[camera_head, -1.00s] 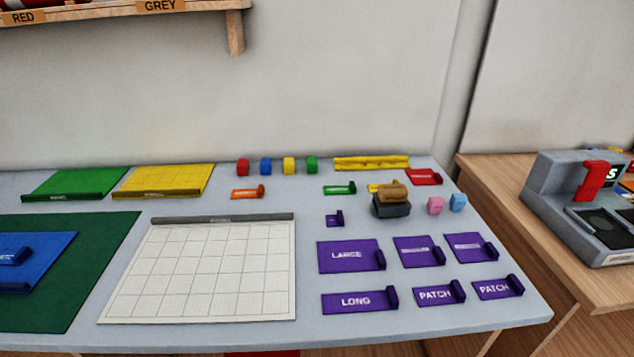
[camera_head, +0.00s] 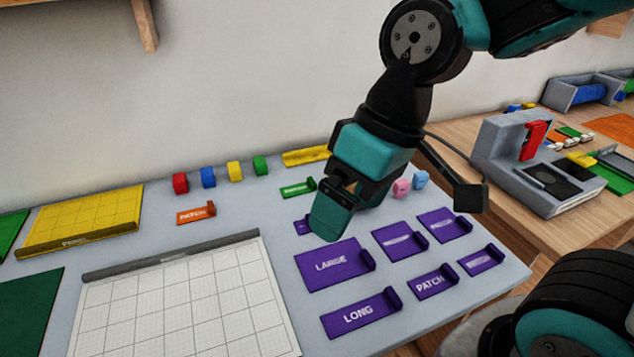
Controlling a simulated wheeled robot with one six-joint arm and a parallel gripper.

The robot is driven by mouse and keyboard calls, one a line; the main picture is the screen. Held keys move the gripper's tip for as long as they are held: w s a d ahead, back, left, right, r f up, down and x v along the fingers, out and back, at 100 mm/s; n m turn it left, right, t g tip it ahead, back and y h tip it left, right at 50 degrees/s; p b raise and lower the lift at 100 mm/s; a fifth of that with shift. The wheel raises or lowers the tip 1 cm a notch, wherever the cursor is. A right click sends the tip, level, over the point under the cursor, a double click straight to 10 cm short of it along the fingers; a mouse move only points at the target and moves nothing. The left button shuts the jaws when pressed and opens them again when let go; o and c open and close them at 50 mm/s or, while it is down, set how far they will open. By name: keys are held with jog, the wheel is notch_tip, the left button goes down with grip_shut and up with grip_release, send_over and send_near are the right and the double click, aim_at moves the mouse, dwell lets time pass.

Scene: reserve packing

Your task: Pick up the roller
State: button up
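The roller (camera_head: 351,186) is almost wholly hidden behind my gripper. Only a small tan patch, which looks like its wooden handle, shows through the gap in the gripper. My gripper (camera_head: 346,209) points down over the table at the roller's spot, just behind the purple LARGE holder. One teal finger faces the camera; the far finger is mostly covered. I cannot tell whether the fingers touch the handle or stand apart around it.
Purple holders LARGE (camera_head: 325,268), LONG (camera_head: 352,315) and PATCH (camera_head: 432,283) lie in front of the gripper. A gridded white board (camera_head: 185,305) lies left. A grey machine (camera_head: 520,165) stands on the wooden table at right.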

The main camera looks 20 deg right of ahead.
jog(key=shift+o, duration=0.2)
jog(key=w+d+m+p, duration=0.1)
jog(key=w+d, duration=0.2)
jog(key=w, duration=0.2)
jog(key=w+d+m+h+p, duration=0.1)
jog(key=w+d, duration=0.1)
jog(key=w, duration=0.4)
jog(key=shift+w+d+r+m+t, duration=0.25)
jog(key=shift+d+r+m+t, duration=0.05)
jog(key=shift+d+m+t, duration=0.1)
jog(key=w+d+f+m+h+p, duration=0.2)
jog(key=w+d+f+m+h, duration=0.15)
jog(key=w+d, duration=0.8)
jog(key=shift+y, duration=0.35)
jog(key=f+p, duration=0.1)
jog(key=f, duration=0.3)
jog(key=w+f+p, duration=0.1)
jog(key=f, duration=0.3)
jog(key=w+f+p, duration=0.1)
jog(key=f, duration=0.3)
jog(key=shift+w+d, duration=0.1)
jog(key=shift+d, duration=0.1)
jog(key=shift+w+d+f+p, duration=0.1)
jog(key=shift+w+f+p, duration=0.15)
jog(key=shift+f+p, duration=0.9)
jog(key=shift+w+f+p, duration=0.2)
jog(key=shift+f+p, duration=0.2)
jog(key=shift+f, duration=1.45)
jog(key=c, duration=0.9)
